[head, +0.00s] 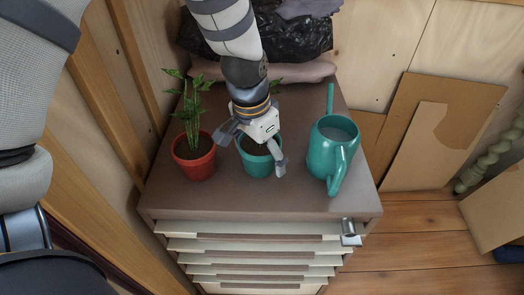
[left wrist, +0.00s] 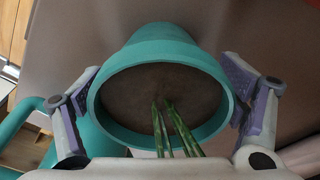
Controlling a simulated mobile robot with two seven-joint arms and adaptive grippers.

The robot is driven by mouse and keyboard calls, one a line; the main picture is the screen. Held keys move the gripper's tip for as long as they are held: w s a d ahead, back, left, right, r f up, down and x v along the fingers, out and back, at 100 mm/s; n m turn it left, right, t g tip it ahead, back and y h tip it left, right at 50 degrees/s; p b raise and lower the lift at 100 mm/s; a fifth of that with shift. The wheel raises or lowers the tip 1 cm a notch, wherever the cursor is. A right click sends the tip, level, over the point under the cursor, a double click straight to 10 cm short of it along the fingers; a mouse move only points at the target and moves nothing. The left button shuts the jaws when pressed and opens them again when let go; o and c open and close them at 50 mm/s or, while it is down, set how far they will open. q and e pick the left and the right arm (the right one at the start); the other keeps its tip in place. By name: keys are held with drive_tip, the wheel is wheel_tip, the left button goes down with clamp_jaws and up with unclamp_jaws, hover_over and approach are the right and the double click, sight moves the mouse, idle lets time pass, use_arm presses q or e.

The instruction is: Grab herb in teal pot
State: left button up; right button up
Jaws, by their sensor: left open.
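The teal pot (head: 258,164) stands on top of the brown drawer cabinet, between a red pot and a teal watering can. It holds dark soil, and green herb stems (left wrist: 172,127) rise from it in the left wrist view. Most of the herb is hidden behind my arm in the head view. My left gripper (head: 251,153) points down over the teal pot with its fingers open, one on each side of the rim. In the left wrist view the teal pot (left wrist: 160,45) lies between the two finger pads, and small gaps seem to show. My right gripper is not in view.
A red pot with a leafy plant (head: 194,162) stands close at the left. The teal watering can (head: 328,158) stands close at the right. A black plastic bag (head: 295,38) lies behind. The front strip of the cabinet top (head: 250,205) is clear.

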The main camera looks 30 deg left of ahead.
use_arm(q)
drive_tip(key=shift+w+f, duration=0.1)
drive_tip(key=shift+f, duration=0.3)
drive_tip(key=shift+r, duration=0.1)
drive_tip(key=c, duration=1.4)
drive_tip(key=shift+r, duration=0.1)
